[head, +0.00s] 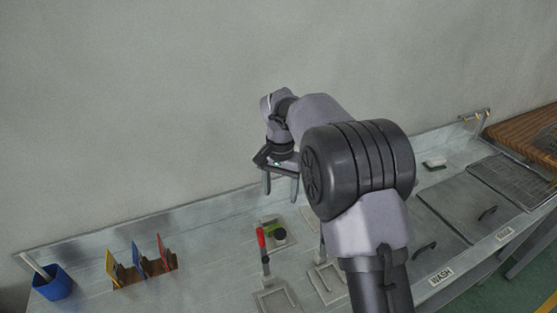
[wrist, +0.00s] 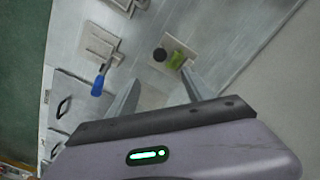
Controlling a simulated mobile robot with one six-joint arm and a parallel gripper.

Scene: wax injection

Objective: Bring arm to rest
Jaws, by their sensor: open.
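My arm reaches out over the metal counter (head: 205,230), bent at the elbow, with the wrist in front of the grey wall. My gripper (head: 281,197) hangs from it with its fingers pointing down. In the wrist view my gripper (wrist: 160,77) has its two fingers spread apart with nothing between them. Below the gripper, a green block (head: 270,228) and a black round piece (head: 280,236) sit on a pale plate. In the wrist view the green block (wrist: 176,60) and the black piece (wrist: 160,54) lie just beyond the fingertips.
A red-handled tool (head: 262,240) stands by a pale plate (head: 275,298). A blue cup (head: 54,285) and a wooden rack (head: 145,274) with coloured cards are at left. A lidded basin marked WASH (head: 441,277) is at right. A blue-handled tool (wrist: 98,85) shows in the wrist view.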

